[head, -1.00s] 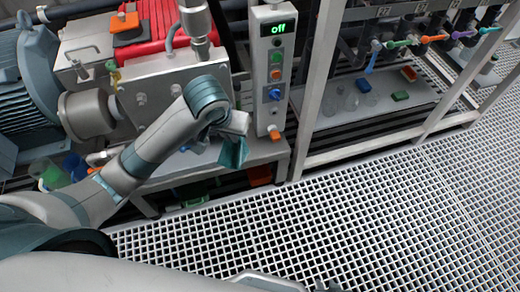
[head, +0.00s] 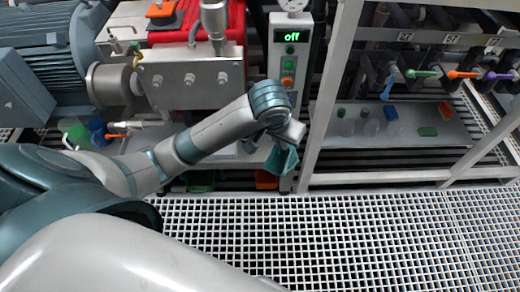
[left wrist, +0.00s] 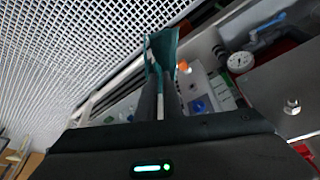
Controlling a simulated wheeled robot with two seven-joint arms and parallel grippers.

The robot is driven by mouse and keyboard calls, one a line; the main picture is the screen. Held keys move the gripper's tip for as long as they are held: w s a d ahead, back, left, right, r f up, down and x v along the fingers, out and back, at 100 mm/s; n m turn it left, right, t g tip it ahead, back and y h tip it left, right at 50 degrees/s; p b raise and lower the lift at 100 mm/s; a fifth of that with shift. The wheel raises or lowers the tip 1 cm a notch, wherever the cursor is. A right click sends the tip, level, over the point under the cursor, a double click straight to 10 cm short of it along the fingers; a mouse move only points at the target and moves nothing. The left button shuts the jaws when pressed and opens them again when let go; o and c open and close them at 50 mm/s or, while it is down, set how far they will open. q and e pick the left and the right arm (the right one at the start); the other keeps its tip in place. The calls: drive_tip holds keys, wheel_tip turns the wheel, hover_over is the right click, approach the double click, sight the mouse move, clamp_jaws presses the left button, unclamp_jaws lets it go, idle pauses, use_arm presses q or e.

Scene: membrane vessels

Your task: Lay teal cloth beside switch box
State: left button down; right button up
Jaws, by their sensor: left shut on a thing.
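My left gripper (head: 284,143) is shut on the teal cloth (head: 282,160), which hangs down from the fingertips in front of the lower part of the switch box. In the left wrist view the cloth (left wrist: 163,48) sticks out between the two dark fingers of the gripper (left wrist: 160,85). The switch box (head: 290,50) is a pale upright case with a lit "off" display and several coloured buttons; its lower end is partly hidden by my left arm. The box also shows in the left wrist view (left wrist: 200,85), right of the fingers. My right gripper is not in view.
A red machine with a steel block (head: 190,80) and a grey motor (head: 50,50) stand at left. A frame post (head: 330,90) rises right of the switch box. A shelf (head: 455,135) with small bottles and coloured pieces is at right. White floor grating (head: 350,235) is clear.

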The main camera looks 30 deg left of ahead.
use_arm(q)
drive_tip(key=shift+d, duration=0.15)
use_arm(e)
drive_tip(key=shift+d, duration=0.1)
